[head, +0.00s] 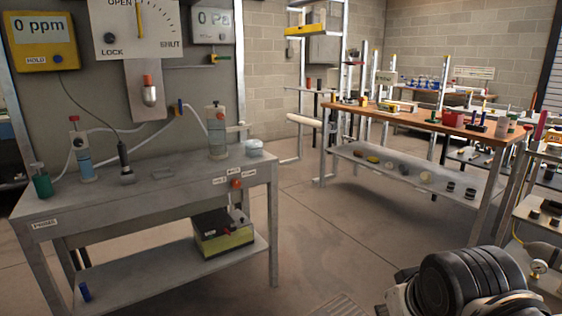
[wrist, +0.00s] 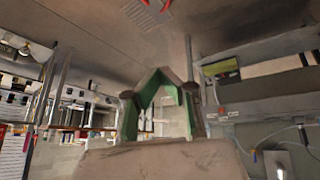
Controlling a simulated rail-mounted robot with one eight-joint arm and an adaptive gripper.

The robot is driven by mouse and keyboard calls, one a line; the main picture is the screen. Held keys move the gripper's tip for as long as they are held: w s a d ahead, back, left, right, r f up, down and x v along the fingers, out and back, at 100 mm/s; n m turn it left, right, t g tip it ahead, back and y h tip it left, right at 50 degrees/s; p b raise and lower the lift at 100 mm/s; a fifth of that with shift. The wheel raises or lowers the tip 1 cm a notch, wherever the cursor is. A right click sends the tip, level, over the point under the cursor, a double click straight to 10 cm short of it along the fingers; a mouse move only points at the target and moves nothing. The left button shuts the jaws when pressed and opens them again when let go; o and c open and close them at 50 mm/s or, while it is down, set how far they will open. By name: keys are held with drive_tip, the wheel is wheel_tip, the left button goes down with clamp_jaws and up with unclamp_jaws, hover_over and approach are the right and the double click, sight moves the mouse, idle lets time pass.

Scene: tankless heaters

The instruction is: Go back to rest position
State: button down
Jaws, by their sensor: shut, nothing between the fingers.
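My gripper (wrist: 160,78) shows in the wrist view, its two green-lined fingers leaning together into a pointed arch. It is shut and empty, and touches nothing that I can see. The wrist view is upside down, with the floor at the top. In the head view the gripper is out of sight; only a black ribbed part of my arm shows at the bottom right, clear of both benches.
A grey metal bench (head: 180,180) stands at the left, with bottles and tubing on top and a yellow-black box (head: 222,232) on its lower shelf. A wooden-topped bench (head: 430,122) stands at the back right. The floor (head: 335,235) between them is open.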

wheel_tip(320, 180, up, 17)
drive_tip(key=s+m+p, duration=0.1)
drive_tip(key=s+p, duration=0.1)
drive_tip(key=p, duration=1.6)
drive_tip(key=shift+s+d+f+m, duration=0.2)
drive_tip(key=shift+d+m, duration=0.1)
drive_tip(key=shift+d, duration=0.15)
